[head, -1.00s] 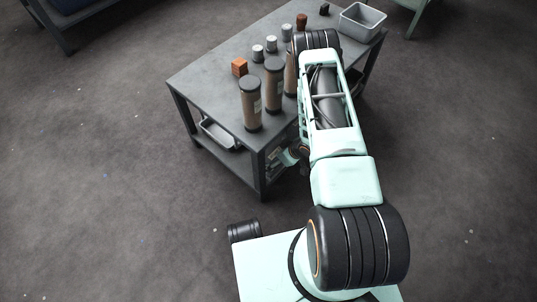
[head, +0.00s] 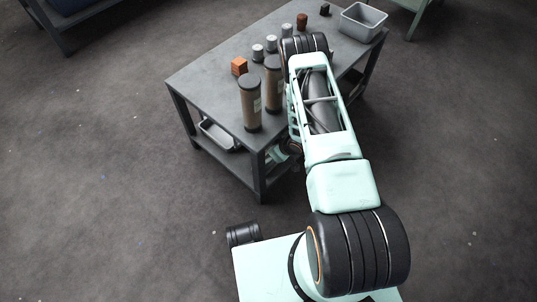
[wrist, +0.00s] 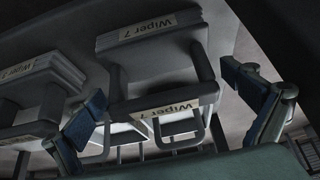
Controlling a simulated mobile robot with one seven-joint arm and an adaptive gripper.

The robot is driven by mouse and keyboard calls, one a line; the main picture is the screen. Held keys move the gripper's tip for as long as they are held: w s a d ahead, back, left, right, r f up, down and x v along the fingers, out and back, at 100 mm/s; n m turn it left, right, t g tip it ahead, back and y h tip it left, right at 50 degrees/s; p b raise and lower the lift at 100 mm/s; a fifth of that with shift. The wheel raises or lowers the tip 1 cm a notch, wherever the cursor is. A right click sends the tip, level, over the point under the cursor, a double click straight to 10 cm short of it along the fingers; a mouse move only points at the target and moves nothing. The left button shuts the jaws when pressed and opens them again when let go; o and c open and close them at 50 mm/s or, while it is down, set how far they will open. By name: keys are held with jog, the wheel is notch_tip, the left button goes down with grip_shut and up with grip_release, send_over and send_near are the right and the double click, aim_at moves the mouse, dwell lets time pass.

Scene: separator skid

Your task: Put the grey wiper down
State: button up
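In the wrist view, a grey wiper (wrist: 147,80) labelled "Wiper 7" lies between the two blue-padded fingers of my gripper (wrist: 163,84). The fingers are spread wide, one on each side of it, and dark gaps seem to show between pads and wiper. Touch cannot be told for certain. A second, similar labelled grey wiper (wrist: 35,85) is at the left, partly behind the left finger. In the head view my gripper and the wipers are hidden by my arm and the table (head: 205,85).
Brown cylinders with dark caps (head: 250,103), an orange block (head: 239,66), small grey-capped pieces (head: 258,53) and a grey bin (head: 362,22) stand on the table. A tray (head: 217,134) sits on its lower shelf. A black cylinder (head: 243,233) is by my base.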

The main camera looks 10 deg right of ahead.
aim_at(273, 163)
jog(key=p+v, duration=0.1)
jog(key=v, duration=0.2)
jog(key=p+v, duration=0.1)
jog(key=v, duration=0.1)
jog(key=shift+r+p, duration=0.4)
jog(key=shift+r, duration=0.1)
jog(key=s+d+p, duration=0.2)
jog(key=s+d, duration=0.5)
jog(key=s, duration=0.2)
jog(key=shift+s+f, duration=0.3)
jog(key=shift+s, duration=0.05)
